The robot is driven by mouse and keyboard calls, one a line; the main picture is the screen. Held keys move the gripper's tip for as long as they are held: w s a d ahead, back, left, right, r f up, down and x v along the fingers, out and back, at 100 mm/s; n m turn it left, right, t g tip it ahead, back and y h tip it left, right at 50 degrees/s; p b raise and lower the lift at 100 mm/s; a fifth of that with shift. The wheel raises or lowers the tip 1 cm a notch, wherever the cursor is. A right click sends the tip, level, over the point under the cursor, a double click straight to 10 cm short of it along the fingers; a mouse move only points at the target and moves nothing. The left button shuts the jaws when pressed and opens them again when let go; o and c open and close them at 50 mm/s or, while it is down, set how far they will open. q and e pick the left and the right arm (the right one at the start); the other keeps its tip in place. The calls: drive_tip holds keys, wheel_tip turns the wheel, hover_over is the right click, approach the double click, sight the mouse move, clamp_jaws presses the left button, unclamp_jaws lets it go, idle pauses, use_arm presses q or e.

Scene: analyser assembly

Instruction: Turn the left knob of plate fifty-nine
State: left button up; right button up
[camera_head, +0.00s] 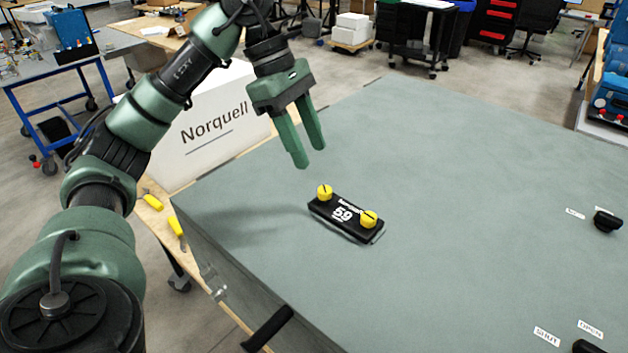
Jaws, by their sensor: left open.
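A black plate marked 59 (346,228) lies on the grey-green top of the large block. It carries two yellow knobs. The left knob (325,192) is at its upper left end, and the right knob (369,218) is near its lower right end. My left gripper (311,158) hangs above the surface, up and slightly left of the left knob. Its two green fingers are apart, point downward and hold nothing. The gripper is clear of both knobs. My right gripper is not in view.
The grey-green top (450,160) is mostly bare. A black knob (607,221) sits at the right, and labels reading SHUT (547,337) and OPEN (590,329) lie at the lower right. A white Norquell panel (205,135) stands behind my left arm. A black handle (268,328) sticks out in front.

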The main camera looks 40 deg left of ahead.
sight(324, 189)
use_arm(q)
drive_tip(key=p+x, duration=0.1)
drive_tip(key=x, duration=0.6)
drive_tip(key=shift+s+d+f, duration=0.15)
drive_tip(key=shift+d+f, duration=0.05)
drive_tip(key=shift+f, duration=0.15)
drive_tip(key=shift+c, duration=0.4)
clamp_jaws()
